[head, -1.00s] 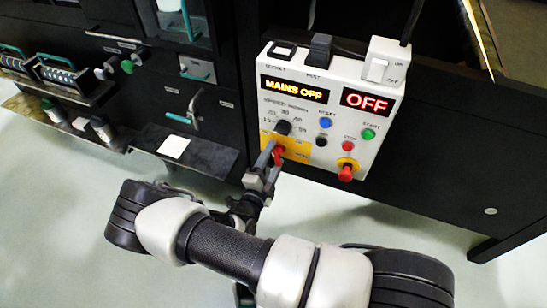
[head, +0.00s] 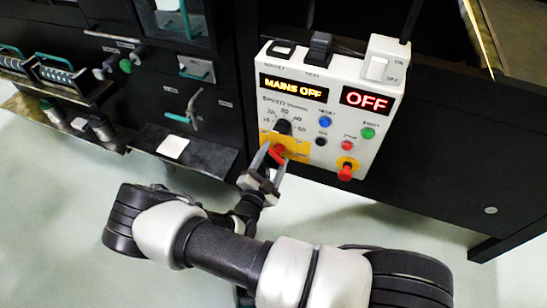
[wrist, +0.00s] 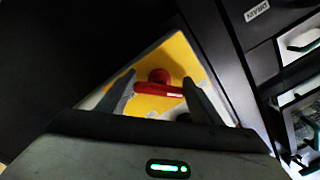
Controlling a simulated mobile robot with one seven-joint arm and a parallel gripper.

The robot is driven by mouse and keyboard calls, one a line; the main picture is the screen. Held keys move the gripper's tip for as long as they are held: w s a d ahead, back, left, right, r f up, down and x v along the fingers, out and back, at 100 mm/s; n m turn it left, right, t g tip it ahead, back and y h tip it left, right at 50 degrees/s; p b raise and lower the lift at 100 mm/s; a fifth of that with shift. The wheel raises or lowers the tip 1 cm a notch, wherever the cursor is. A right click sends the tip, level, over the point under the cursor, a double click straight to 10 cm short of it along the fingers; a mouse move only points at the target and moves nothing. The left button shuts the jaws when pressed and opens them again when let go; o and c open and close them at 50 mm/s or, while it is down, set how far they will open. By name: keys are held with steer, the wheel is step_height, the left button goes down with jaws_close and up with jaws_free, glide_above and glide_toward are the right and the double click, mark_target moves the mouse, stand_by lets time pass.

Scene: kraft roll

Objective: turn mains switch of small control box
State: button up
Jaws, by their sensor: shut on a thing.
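The small control box (head: 350,120) is a white panel hanging on a dark machine front. Its displays read "MAINS OFF" (head: 293,88) and "OFF" (head: 367,101). The mains switch is a red rotary handle (head: 277,153) on a yellow plate at the panel's lower left. In the wrist view the red handle (wrist: 158,89) lies nearly level across the picture, between the two fingers. My gripper (head: 274,162) is shut on this handle, one finger at each end of it. In the head view the fingers partly hide the handle.
A black speed knob (head: 283,127) sits close above the switch. A red mushroom button (head: 346,170) on yellow is to the right, with blue, green and red buttons above. A dark shelf (head: 185,150) juts out at left. Pale floor lies open below.

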steer(key=o, duration=1.1)
steer(key=shift+c, duration=0.2)
steer(key=p+v, duration=0.1)
steer(key=v, duration=1.6)
steer(key=shift+s, duration=0.25)
steer(key=shift+r, duration=0.1)
